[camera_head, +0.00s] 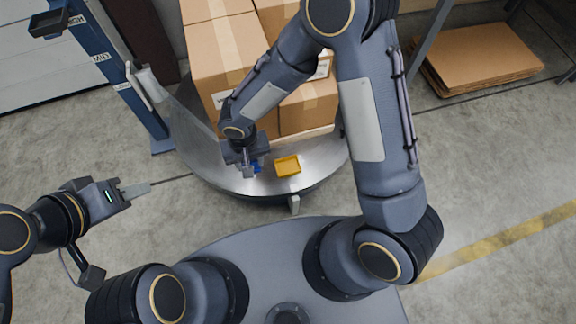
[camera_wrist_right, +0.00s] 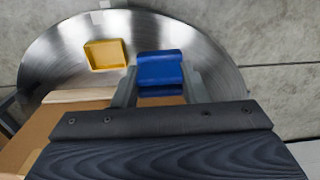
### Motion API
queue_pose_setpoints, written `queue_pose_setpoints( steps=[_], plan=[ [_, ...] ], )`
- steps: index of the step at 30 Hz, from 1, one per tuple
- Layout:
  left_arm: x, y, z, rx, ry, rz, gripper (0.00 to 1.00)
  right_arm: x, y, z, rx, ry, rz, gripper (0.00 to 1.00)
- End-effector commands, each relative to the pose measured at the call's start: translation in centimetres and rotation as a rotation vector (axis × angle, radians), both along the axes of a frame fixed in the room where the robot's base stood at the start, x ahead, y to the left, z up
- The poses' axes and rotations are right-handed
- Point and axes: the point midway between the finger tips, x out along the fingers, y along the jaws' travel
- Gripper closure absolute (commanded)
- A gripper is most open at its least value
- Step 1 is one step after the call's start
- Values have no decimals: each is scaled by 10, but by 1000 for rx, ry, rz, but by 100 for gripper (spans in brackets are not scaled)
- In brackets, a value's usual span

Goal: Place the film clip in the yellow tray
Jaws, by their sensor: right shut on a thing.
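The film clip is a blue block (camera_wrist_right: 160,66) between the fingers of my right gripper (camera_wrist_right: 158,82). In the head view a small blue part of the clip (camera_head: 257,168) shows beside the right gripper (camera_head: 249,168), which is shut on it. The yellow tray (camera_head: 288,166) is shallow and looks empty. It lies on the round metal plate just right of the clip in the head view, and to the left of it in the wrist view (camera_wrist_right: 105,54). My left gripper (camera_head: 136,190) is off to the left over the floor, holding nothing visible; its finger gap cannot be made out.
The round metal plate (camera_head: 325,160) carries stacked cardboard boxes (camera_head: 224,60) close behind the tray. A blue post (camera_head: 122,80) stands at the left. Flat cardboard (camera_head: 480,57) lies at the right rear. The plate's front rim is clear.

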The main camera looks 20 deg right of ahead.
Motion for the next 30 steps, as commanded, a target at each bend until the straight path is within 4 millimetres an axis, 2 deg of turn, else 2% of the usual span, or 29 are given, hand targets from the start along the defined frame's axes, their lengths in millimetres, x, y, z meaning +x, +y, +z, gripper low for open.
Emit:
queue_pose_setpoints(
  steps=[1, 6, 8, 12, 15, 23, 30],
  plan=[
    [0, 0, -6, 0, 0, 0, 64, 4, -14, -8, -1, 3, -8, 83],
    [0, 0, -16, 0, 0, 0, 64, 16, -55, -27, 0, 3, -9, 83],
    [0, 0, -19, 0, 0, 0, 64, 19, -69, -34, 0, 3, -7, 83],
    [0, 0, -31, 0, 0, 0, 64, 25, -89, -62, 0, 3, -4, 83],
    [0, 0, -35, 0, 0, 0, 64, 28, -99, -74, -1, 3, -3, 83],
    [0, 0, -40, 0, 0, 0, 64, 32, -110, -87, 0, 1, -2, 83],
    [0, 0, -55, 0, 0, 0, 64, 32, -113, -120, -1, 2, 1, 83]
  ],
)
